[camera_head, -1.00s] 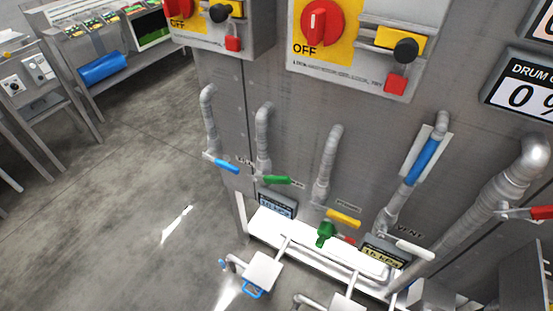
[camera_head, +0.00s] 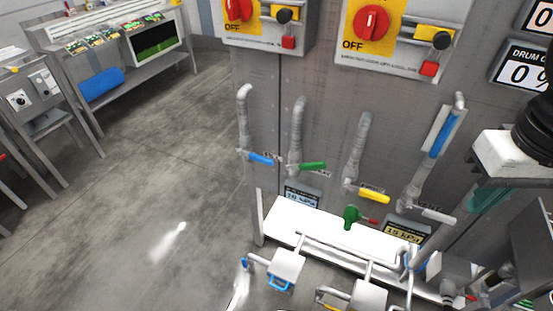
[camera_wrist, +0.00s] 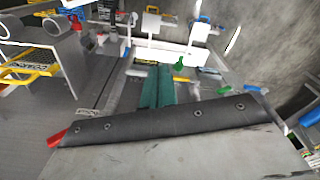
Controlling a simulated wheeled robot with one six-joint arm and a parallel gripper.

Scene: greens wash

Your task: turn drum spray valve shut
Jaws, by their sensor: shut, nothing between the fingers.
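Several lever valves sit on vertical grey pipes on the steel cabinet face in the head view. They have a blue lever (camera_head: 261,159), a green lever (camera_head: 312,166), a yellow lever (camera_head: 374,195) and a white lever (camera_head: 438,215). All stick out to the right, across their pipes. Their labels are too small to read, so I cannot tell which is the drum spray valve. My gripper (camera_head: 487,200) is at the right, apart from these levers. In the wrist view its teal fingers (camera_wrist: 157,86) are shut and empty, with the yellow lever (camera_wrist: 182,79) beyond them.
A white ledge (camera_head: 290,222) with a green-handled tap (camera_head: 351,216) and small pressure displays lies below the levers. Red OFF switches (camera_head: 371,22) are above. Pipes and white boxes (camera_head: 287,265) stand out low in front. Open floor (camera_head: 160,190) lies left.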

